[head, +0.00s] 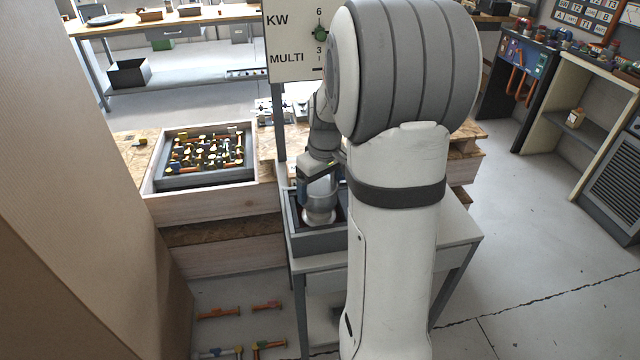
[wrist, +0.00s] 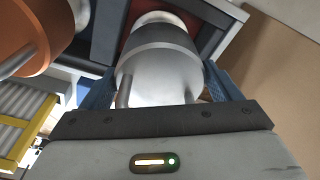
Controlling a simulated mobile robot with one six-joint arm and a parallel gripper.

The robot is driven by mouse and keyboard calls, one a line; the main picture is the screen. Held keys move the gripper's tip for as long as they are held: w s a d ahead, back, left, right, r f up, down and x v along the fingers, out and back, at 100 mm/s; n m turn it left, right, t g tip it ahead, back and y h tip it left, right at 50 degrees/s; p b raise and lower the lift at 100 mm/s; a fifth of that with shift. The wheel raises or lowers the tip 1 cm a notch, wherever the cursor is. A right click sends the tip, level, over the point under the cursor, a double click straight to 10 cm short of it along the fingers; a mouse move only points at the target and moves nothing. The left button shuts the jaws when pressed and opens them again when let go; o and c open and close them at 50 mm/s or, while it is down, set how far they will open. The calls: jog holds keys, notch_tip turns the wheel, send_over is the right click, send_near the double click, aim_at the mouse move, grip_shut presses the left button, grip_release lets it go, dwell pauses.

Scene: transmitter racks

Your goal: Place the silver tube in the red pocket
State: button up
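The silver tube (wrist: 160,75), with a dark grey band and a paler far end, sits between the two blue fingers of my gripper (wrist: 160,88). The fingers appear to press on both its sides. Its far end is over or in the red pocket (wrist: 138,10), of which only a strip shows; I cannot tell how deep. In the head view the silver tube (head: 319,214) is at my gripper (head: 318,190), low in the grey tray (head: 312,243). The red pocket is not clear there.
An orange cylinder (wrist: 35,35) is close on the left in the wrist view. The grey tray stands on a small table (head: 460,235). A wooden-sided bin (head: 205,207) of mixed parts is to its left. Several orange pieces (head: 218,312) lie on the floor.

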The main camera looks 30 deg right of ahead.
jog(key=o, duration=0.3)
notch_tip(320, 180, up, 12)
jog(key=s, duration=0.1)
jog(key=s+a+f+m, duration=0.1)
jog(key=s+a+f, duration=0.1)
jog(key=s+a, duration=0.5)
jog(key=s+a+f+m+t, duration=0.1)
jog(key=s+a+f, duration=0.2)
jog(key=s+a, duration=0.4)
jog(key=s, duration=0.4)
jog(key=shift+p, duration=0.3)
